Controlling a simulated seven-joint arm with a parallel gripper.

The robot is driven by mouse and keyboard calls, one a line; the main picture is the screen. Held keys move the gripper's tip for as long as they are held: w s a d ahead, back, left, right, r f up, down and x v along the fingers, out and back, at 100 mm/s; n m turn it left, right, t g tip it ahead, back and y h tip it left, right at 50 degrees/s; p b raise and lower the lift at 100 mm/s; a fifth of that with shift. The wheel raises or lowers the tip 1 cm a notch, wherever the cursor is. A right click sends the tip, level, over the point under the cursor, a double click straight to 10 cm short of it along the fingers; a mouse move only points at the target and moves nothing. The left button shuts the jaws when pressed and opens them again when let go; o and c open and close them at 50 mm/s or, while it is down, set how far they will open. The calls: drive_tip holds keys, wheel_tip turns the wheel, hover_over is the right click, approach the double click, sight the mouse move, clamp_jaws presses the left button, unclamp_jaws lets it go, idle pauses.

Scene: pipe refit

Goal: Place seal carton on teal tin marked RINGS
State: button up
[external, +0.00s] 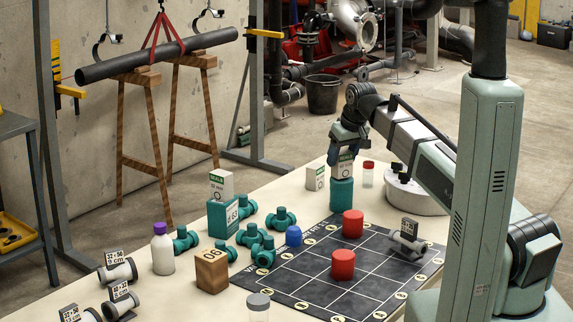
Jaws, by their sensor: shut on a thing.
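A white seal carton (344,170) with a green label is between the fingers of my gripper (347,156), which is shut on it. The carton is upright, directly above a round teal tin (341,193) standing on the table near the mat's back corner. Its bottom appears to meet the tin's top, but I cannot tell whether it rests there. No RINGS marking is readable on the tin. A second white carton (314,178) stands on the table to the left of the tin. Another carton marked SEALS (221,184) stands on a teal box (229,215) further left.
A red-capped jar (367,174) and a round grey-white base (412,193) stand to the right of the tin. A dark grid mat (312,284) bears red cylinders (353,223). Teal pipe fittings (281,219), a blue cylinder (293,236) and a wooden block (211,270) crowd the left.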

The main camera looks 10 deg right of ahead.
drive_tip(key=shift+f, duration=0.25)
drive_tip(key=shift+f, duration=0.1)
drive_tip(key=o, duration=1.1)
drive_tip(key=shift+c, duration=0.2)
drive_tip(key=v, duration=1.2)
drive_tip(key=shift+s, duration=0.1)
